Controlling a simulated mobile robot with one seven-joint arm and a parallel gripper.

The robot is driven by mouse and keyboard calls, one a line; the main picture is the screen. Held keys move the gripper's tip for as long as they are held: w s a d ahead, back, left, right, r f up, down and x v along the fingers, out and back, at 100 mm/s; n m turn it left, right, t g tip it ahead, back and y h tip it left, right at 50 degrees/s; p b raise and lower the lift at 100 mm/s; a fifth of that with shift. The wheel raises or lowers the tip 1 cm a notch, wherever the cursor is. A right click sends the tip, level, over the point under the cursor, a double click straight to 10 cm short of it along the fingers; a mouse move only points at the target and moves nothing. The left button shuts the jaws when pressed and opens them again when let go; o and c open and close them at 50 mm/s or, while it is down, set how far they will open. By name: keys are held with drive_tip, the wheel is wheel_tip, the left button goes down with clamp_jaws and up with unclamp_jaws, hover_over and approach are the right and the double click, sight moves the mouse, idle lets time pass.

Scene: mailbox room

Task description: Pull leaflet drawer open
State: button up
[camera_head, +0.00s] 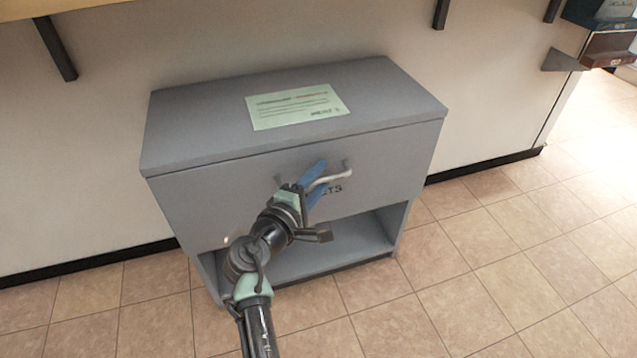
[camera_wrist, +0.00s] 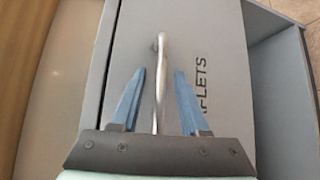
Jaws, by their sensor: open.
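The grey leaflet drawer (camera_head: 396,165) is the upper front of a grey cabinet (camera_head: 190,110). It looks closed, its front in line with the cabinet. A silver bar handle (camera_head: 330,181) is fixed to its front; it also shows in the wrist view (camera_wrist: 162,75). My gripper (camera_head: 318,182) is at the handle with blue fingers. In the wrist view my gripper (camera_wrist: 158,95) is open, one finger on each side of the handle, with visible gaps. Part of the lettering "LEAFLETS" (camera_wrist: 203,85) shows beside the handle; my gripper hides some of it in the head view.
A pale green leaflet (camera_head: 297,107) lies flat on the cabinet top. An open shelf (camera_head: 345,243) is below the drawer. The tiled floor (camera_head: 470,270) in front and to the right is clear. A wall is behind, with shelf brackets (camera_head: 55,48) above.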

clamp_jaws()
idle(1.4)
